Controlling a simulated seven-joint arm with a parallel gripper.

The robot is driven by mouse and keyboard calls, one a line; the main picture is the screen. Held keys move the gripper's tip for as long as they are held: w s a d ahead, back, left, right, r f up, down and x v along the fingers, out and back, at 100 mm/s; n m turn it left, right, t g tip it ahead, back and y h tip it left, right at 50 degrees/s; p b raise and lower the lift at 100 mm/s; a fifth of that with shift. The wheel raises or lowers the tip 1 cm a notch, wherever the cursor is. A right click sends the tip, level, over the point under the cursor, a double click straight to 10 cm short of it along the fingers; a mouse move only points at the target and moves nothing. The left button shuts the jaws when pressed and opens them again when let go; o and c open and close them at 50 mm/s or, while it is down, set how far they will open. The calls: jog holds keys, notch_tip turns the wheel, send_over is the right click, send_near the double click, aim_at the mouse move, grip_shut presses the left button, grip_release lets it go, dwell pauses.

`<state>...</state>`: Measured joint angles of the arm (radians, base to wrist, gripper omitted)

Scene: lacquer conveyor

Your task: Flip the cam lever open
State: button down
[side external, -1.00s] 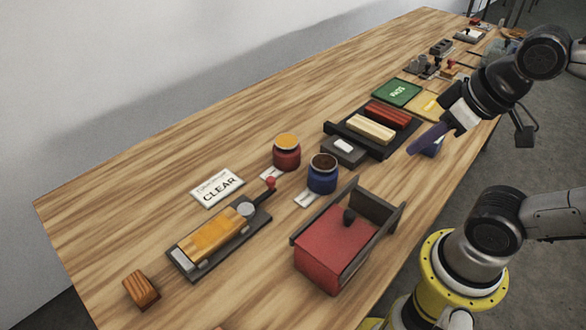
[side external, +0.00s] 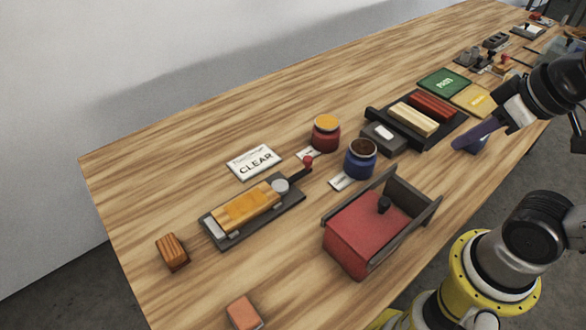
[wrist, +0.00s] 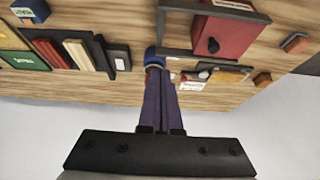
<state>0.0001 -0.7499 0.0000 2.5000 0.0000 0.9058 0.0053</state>
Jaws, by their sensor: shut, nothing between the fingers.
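The cam lever (side external: 299,171) is a thin dark arm with a red ball knob (side external: 308,161). It extends from a round grey cam (side external: 280,186) at the far right end of a clamp with a dark base plate (side external: 228,241). A yellow-orange wooden block (side external: 245,208) lies in the clamp. In the wrist view the block (wrist: 228,77) appears small, right of my fingers; the lever is unclear there. My gripper (side external: 459,146) has long purple fingers, shut and empty, above the table's right side, well away from the lever. In the wrist view my gripper (wrist: 155,70) overlaps the blue jar.
A blue jar (side external: 360,163) and red jar (side external: 325,137) stand near the lever's knob. A red box with dark side walls (side external: 365,233) is right of the clamp. A white CLEAR card (side external: 254,161) lies behind it. Wooden blocks (side external: 172,252) and (side external: 243,312) lie at the near end.

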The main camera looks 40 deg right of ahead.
jog(key=w+r+g, duration=0.1)
jog(key=w+r, duration=0.5)
jog(key=r, duration=0.4)
jog(key=w+a+r+g, duration=0.1)
jog(key=w+a+r, duration=0.1)
jog(key=w, duration=0.4)
jog(key=w+a+r+g, duration=0.1)
jog(key=w+g, duration=0.1)
jog(key=w, duration=0.5)
jog(key=w+a+f+g, duration=0.1)
jog(key=w+a+f, duration=0.15)
jog(key=w, duration=0.35)
jog(key=w+a+f+g, duration=0.1)
jog(key=w+f, duration=0.3)
jog(key=w, duration=0.2)
jog(key=w+a+f+g, duration=0.1)
jog(key=w+f, duration=0.1)
jog(key=f, duration=0.5)
jog(key=w+a+f+g, duration=0.1)
jog(key=w+a+f, duration=0.1)
jog(key=f, duration=0.5)
jog(key=shift+w+a, duration=0.3)
jog(key=shift+w, duration=0.4)
jog(key=shift+f, duration=0.1)
